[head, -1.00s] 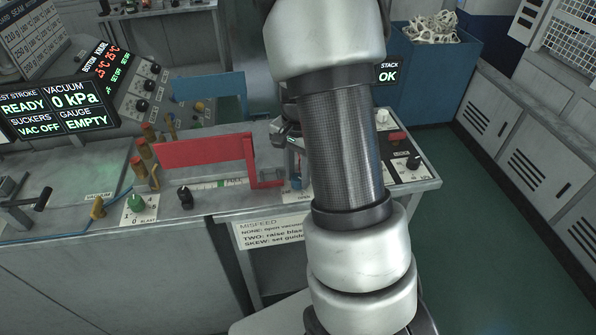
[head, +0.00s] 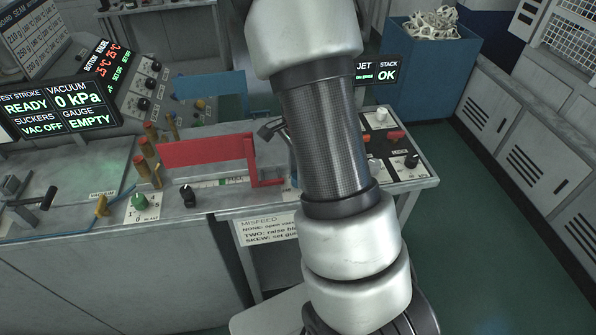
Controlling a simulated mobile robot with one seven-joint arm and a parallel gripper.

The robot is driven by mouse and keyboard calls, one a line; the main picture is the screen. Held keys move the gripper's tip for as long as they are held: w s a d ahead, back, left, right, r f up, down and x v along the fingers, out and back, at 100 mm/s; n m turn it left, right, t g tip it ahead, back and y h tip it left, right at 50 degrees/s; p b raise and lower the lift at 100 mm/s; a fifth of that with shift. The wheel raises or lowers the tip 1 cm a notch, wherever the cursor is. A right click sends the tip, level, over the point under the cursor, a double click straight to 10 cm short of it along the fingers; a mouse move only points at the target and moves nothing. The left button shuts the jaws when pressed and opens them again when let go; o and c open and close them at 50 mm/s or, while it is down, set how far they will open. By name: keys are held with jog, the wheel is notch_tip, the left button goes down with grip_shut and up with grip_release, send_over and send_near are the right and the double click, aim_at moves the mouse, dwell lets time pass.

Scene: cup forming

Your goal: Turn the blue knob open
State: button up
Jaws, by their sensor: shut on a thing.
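My arm hides most of the place where my gripper works. Only a dark part of my gripper (head: 270,130) shows, left of the arm and above the right end of the red bar. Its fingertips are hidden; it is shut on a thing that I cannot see. A small sliver of blue (head: 292,178) shows at the arm's left edge, low on the bench top. I cannot tell whether this is the blue knob. No blue knob is plainly in view.
A raised red bar (head: 205,150) stands close left of my gripper. Brown-handled levers (head: 146,150), a green knob (head: 139,201) and a black knob (head: 189,194) are further left. A panel with red and black controls (head: 404,161) lies right. Green floor (head: 460,220) is clear at right.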

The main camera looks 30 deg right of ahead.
jog(key=o, duration=1.1)
jog(key=shift+c, duration=0.2)
notch_tip(320, 180, up, 18)
jog(key=shift+f+p, duration=0.25)
jog(key=shift+p, duration=0.1)
jog(key=s+a+r+n+t, duration=0.2)
jog(key=s+a+r+n, duration=0.2)
jog(key=s+a+n, duration=0.2)
jog(key=s+a+r+n+t, duration=0.3)
jog(key=s+a+n, duration=0.3)
jog(key=s+n, duration=0.4)
jog(key=shift+s+a+r+n+t, duration=0.2)
jog(key=shift+a+r+n+t, duration=0.1)
jog(key=shift+r+n, duration=0.55)
